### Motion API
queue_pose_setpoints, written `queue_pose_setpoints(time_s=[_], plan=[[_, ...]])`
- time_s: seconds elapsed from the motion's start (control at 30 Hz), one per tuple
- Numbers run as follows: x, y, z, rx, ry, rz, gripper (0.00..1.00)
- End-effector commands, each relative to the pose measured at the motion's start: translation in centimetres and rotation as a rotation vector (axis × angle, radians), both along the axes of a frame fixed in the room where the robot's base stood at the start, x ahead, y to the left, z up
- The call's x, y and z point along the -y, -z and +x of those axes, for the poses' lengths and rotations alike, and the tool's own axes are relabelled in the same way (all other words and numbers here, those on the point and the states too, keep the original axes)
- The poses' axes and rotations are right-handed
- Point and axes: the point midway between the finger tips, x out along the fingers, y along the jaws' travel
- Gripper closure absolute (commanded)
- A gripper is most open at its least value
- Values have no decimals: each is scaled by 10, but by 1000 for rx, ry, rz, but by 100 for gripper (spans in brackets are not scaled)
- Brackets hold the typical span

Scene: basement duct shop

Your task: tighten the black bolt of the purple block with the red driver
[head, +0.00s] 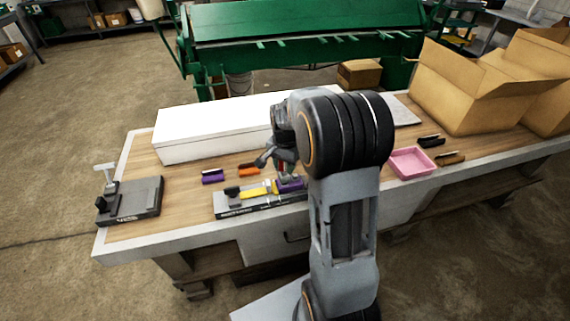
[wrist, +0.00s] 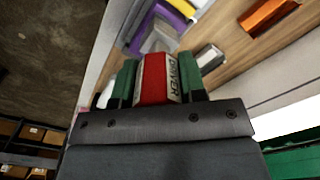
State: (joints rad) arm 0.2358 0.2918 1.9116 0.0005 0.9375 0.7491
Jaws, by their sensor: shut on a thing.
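My gripper (wrist: 157,82) is shut on the red driver (wrist: 153,78), with a green finger on each side of its labelled handle. In the head view my gripper (head: 284,158) is above the right end of a dark holder (head: 236,211), partly hidden by my arm. A purple block (head: 291,185) lies at that end, just below the driver. Purple also shows past the fingers in the wrist view (wrist: 176,12). The black bolt and the driver's tip cannot be made out, so contact between them cannot be told.
A yellow piece (head: 257,191) lies on the holder. Another purple piece (head: 213,176) and an orange one (head: 249,169) lie behind it. A vise (head: 130,201) stands left, a white box (head: 215,132) behind, a pink tray (head: 411,163) and cardboard box (head: 465,95) right.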

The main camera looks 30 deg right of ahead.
Motion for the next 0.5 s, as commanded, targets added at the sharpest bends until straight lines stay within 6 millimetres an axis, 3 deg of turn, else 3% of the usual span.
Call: queue_pose_setpoints(time_s=[0.5], plan=[[0, 7, 0, 0, 0, 0, 86]])
